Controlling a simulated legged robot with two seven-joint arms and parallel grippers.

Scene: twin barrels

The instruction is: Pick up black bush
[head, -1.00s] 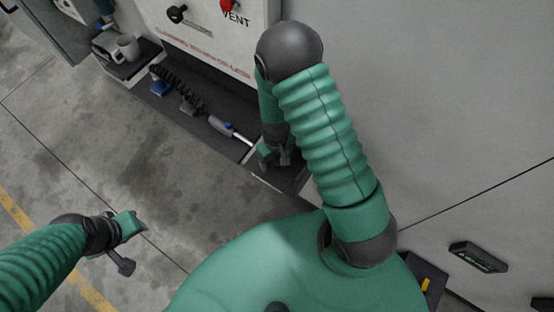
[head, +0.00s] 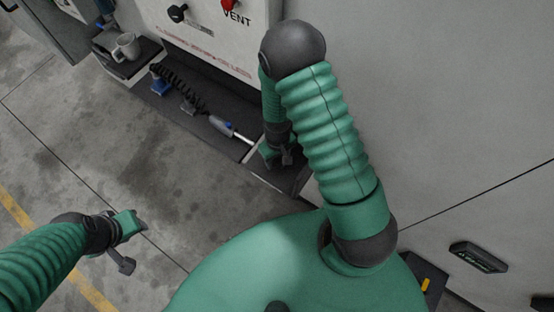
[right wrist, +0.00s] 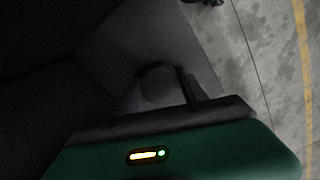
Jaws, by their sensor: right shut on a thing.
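My right gripper (head: 277,156) is low over the near end of the dark shelf, partly behind my own upper arm in the head view. It is shut on a small dark round thing, likely the black bush (right wrist: 158,82), which shows dimly between the fingers in the right wrist view. The head view is too small to make the bush out. My left gripper (head: 134,243) hangs over the bare floor at the left, away from the shelf. Whether its jaws are open or shut is unclear.
The dark shelf (head: 172,113) runs below a white panel (head: 220,42). A black coil spring (head: 178,88), a grey cylinder with a rod (head: 222,127) and small blue-topped parts lie on it. A mug (head: 127,46) stands farther back. The concrete floor at left is clear.

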